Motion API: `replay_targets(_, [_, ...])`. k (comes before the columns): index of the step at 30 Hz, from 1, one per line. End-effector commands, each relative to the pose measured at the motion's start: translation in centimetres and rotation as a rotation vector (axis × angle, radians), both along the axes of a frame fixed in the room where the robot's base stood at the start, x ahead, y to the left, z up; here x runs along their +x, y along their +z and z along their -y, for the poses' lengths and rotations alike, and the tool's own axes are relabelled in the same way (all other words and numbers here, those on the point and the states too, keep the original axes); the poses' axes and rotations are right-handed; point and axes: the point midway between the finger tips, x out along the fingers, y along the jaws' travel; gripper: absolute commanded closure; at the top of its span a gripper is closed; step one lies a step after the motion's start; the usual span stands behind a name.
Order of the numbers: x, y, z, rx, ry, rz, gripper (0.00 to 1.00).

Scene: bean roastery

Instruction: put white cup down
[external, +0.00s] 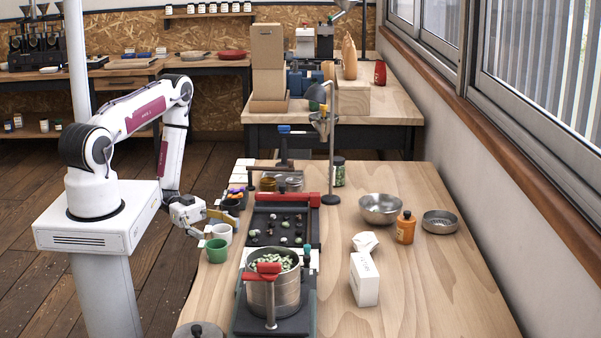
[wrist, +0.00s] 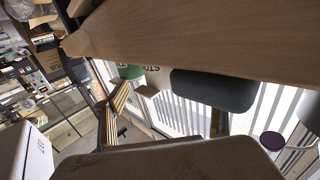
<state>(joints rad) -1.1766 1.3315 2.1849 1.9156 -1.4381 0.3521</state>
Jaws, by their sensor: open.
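The white cup (external: 222,233) stands upright near the left edge of the wooden table (external: 410,290), just behind the green cup (external: 216,251). My gripper (external: 212,224) is open and low beside the white cup, with one finger reaching along the cup's far side. I cannot tell whether a finger touches the cup. In the wrist view the white cup cannot be made out; large close surfaces and a dark pad-like part (wrist: 212,90) fill much of the picture.
Right of the cups are a black tray (external: 283,226) with dark and pale pieces and a steel pot (external: 273,290) of pale green beans. A white box (external: 364,279), orange bottle (external: 405,228) and metal bowl (external: 380,208) stand further right. The table's front right is clear.

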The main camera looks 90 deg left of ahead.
Motion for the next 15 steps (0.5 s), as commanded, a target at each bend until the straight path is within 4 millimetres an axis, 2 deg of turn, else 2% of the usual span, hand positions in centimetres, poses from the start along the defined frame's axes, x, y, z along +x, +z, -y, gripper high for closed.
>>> replay_targets(14, [0.01,0.00,0.02,0.000,0.000,0.000,0.28])
replay_targets(15, [0.01,0.00,0.02,0.000,0.000,0.000,0.36])
